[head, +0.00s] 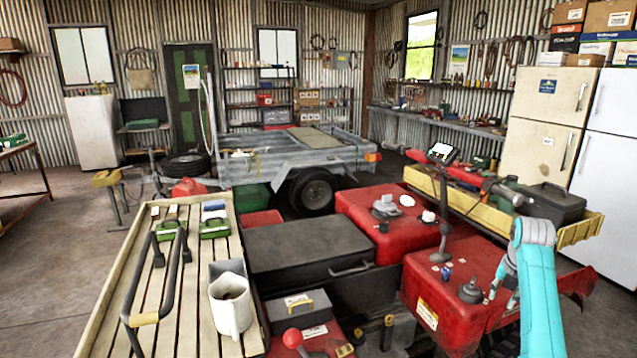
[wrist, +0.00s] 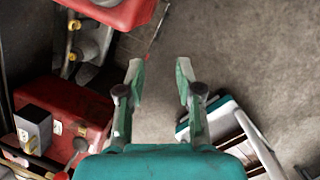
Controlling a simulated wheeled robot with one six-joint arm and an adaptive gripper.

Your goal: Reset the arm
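My teal arm (head: 538,300) reaches up along the right side of the head view, with a pale joint at its top. My gripper (head: 502,294) hangs down from it, in front of the red bodywork (head: 420,290) of the vehicle. In the wrist view my gripper (wrist: 160,72) is open, with a clear gap between its two fingers. Nothing is between the fingers; bare concrete floor shows behind them. In the head view I cannot tell whether the fingertips touch the bodywork.
A slatted wooden rack (head: 110,310) at left bears a white jug (head: 232,303), a dark bar handle and green boxes. A black case (head: 310,245) sits mid-vehicle. A yellow tray (head: 575,230) and fridges (head: 607,130) stand at right. Open floor (head: 60,270) lies at far left.

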